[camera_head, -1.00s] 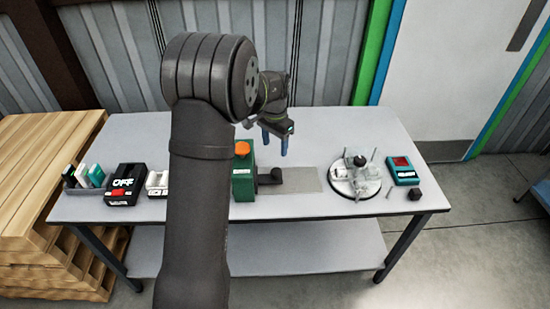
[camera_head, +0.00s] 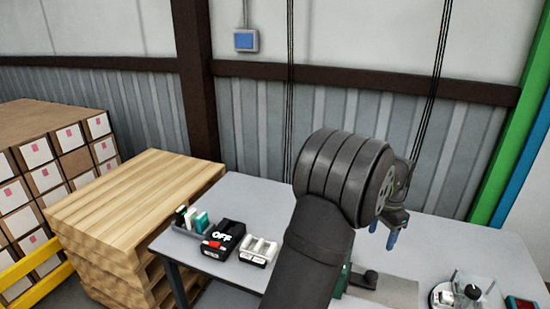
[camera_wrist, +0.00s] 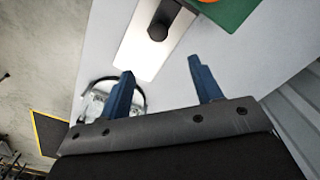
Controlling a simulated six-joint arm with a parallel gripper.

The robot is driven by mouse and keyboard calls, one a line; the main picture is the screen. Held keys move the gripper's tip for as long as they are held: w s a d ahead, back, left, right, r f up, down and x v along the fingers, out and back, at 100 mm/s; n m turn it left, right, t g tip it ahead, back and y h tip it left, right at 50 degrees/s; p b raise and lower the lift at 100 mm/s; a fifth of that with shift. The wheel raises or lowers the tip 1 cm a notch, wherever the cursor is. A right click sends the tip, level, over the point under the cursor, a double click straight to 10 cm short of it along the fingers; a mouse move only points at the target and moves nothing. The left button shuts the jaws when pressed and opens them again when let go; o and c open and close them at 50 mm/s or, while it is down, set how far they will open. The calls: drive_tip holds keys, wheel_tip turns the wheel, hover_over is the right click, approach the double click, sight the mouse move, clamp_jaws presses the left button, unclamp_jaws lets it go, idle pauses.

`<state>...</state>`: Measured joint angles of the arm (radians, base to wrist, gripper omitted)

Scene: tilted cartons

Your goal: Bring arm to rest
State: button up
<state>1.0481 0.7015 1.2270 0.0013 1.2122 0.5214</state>
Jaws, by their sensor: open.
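My gripper (camera_head: 383,234) hangs above the back part of the grey table, partly behind my own arm in the head view. In the wrist view its two blue fingers (camera_wrist: 166,84) stand wide apart with nothing between them. The grey table (camera_head: 455,238) lies below, and no object touches the fingers. In the wrist view a pale plate with a dark round knob (camera_wrist: 158,31) lies beyond the fingers, beside a green device (camera_wrist: 228,12). A round clear-topped fixture (camera_wrist: 97,98) shows partly behind the left finger.
A black box marked OFF (camera_head: 223,240), a white device (camera_head: 259,251) and a grey holder (camera_head: 193,228) with upright items stand on the table's left. A wooden pallet stack (camera_head: 130,205) and cartons (camera_head: 42,150) stand further left.

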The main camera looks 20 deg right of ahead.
sight(372, 274)
wheel_tip(372, 274, down, 16)
drive_tip(key=shift+s, duration=0.1)
drive_tip(key=shift+d, duration=0.1)
